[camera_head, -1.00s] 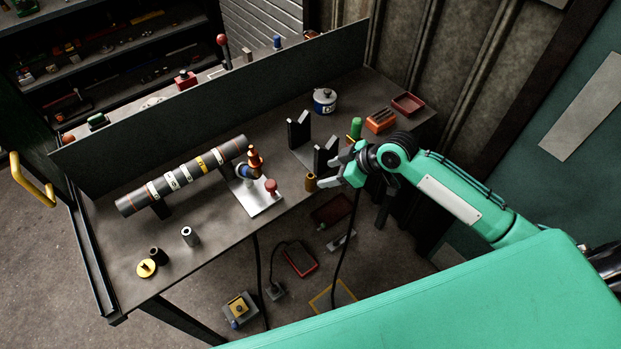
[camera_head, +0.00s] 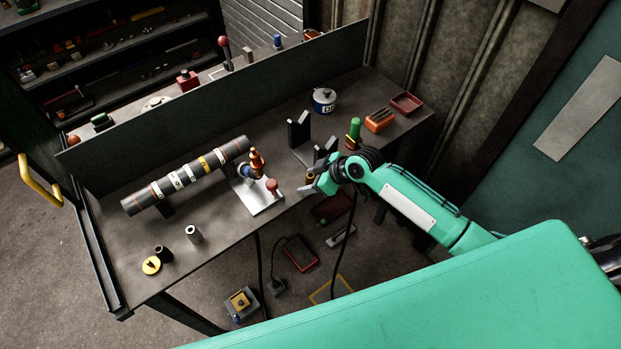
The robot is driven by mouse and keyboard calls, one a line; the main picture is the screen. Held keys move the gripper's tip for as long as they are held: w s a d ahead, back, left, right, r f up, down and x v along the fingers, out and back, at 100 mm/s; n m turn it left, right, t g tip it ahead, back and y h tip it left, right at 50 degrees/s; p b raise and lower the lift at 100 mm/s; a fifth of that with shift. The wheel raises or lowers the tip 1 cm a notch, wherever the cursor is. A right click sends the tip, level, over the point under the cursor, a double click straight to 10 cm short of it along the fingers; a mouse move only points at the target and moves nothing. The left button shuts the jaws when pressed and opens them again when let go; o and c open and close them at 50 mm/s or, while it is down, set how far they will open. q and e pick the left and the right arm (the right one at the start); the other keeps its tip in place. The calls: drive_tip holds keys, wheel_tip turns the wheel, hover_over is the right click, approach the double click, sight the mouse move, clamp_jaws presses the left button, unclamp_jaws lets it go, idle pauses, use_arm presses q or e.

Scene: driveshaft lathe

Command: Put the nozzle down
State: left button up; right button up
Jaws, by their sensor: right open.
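My right gripper (camera_head: 312,181) is open at the front edge of the workbench, near its right half. Its fingers are beside a small brass-brown cylinder (camera_head: 310,177), which may be the nozzle and is partly hidden by the gripper. I cannot tell whether the fingers touch it. An orange-brown fitting (camera_head: 257,161) stands upright by the metal plate (camera_head: 262,201) on the bench. My left gripper is not in view.
A dark banded shaft (camera_head: 186,175) lies on supports on the workbench (camera_head: 215,262). A black bracket (camera_head: 298,131) stands close behind my right gripper. A green bottle (camera_head: 354,130), an orange block (camera_head: 379,120) and a red tray (camera_head: 406,103) are at the right.

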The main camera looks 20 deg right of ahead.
drive_tip(key=c, duration=1.2)
drive_tip(key=shift+o, duration=0.2)
drive_tip(key=shift+r, duration=0.1)
